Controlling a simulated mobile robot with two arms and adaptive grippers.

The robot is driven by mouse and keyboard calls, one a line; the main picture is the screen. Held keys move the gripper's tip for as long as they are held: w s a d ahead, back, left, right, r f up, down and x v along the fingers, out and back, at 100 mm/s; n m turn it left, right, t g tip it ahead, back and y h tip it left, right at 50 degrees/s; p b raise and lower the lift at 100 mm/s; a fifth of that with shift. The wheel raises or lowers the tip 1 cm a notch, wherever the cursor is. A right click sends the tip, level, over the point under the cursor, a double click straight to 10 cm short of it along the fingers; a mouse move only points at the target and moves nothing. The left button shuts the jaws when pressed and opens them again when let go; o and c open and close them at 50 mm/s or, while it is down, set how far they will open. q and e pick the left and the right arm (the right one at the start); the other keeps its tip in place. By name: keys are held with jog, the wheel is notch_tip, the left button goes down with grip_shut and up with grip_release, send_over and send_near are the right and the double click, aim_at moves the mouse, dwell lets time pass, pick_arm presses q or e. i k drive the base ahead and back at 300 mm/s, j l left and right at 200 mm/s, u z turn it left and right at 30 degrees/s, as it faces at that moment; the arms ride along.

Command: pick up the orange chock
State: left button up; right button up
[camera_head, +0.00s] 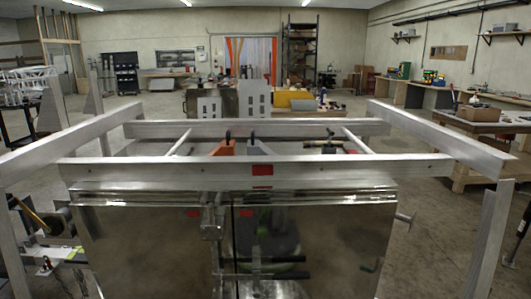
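An orange wedge-shaped piece (222,148), which looks like the orange chock, shows just behind the front top rail of the aluminium trailer frame (400,165). A dark handle or loop stands at its top. Its lower part is hidden by the rail. A grey piece of similar shape (253,147) is just to its right, also with a dark top. A second orange-red patch (284,147) lies further right behind the same rail; its shape is not clear. Neither of my grippers can be made out in the view.
A shiny metal cabinet (330,235) with red marks fills the near middle, below the rail. Long side rails (440,137) reach out left and right. Workbenches (480,112) line the right wall.

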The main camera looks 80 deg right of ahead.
aim_at(227, 147)
jog(key=l+z, duration=0.1)
jog(key=z, duration=2.05)
